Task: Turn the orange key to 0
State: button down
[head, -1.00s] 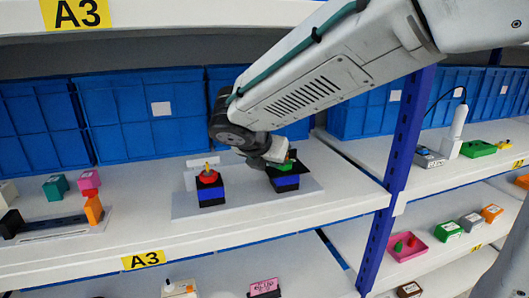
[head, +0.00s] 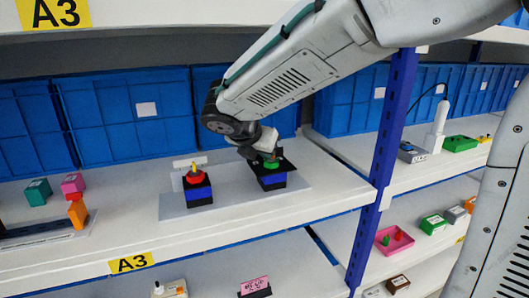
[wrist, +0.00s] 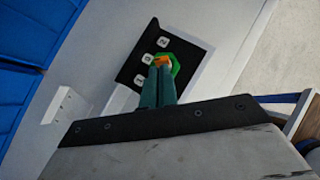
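The switch with the green dial stands on the shelf: a black top plate (head: 288,163), a blue and black body and a green dial (head: 271,163). In the wrist view the plate carries the marks 0 (wrist: 148,59), 1 and 2. The orange key (wrist: 162,60) lies on the green dial (wrist: 175,66), its left end towards 0. My gripper (wrist: 158,68) has its teal fingers side by side with no clear gap. Their tips are at the key and cover part of it. I cannot tell whether they touch it. In the head view the fingertips are mostly hidden.
A second switch with a red dial (head: 195,178) stands close on the left, on the same grey base plate (head: 230,203). A white block (head: 186,162) is behind it. Blue bins (head: 110,110) line the back. A blue upright (head: 395,120) is on the right.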

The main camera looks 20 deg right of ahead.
jog(key=m+g, duration=0.1)
jog(key=m, duration=0.1)
jog(key=w+m+g+h, duration=0.1)
jog(key=m+g, duration=0.1)
jog(key=w+m+g+h, duration=0.1)
jog(key=m, duration=0.1)
jog(key=shift+d+m+g, duration=0.1)
jog(key=shift+m+g, duration=0.3)
jog(key=shift+s, duration=0.1)
dwell(0.7)
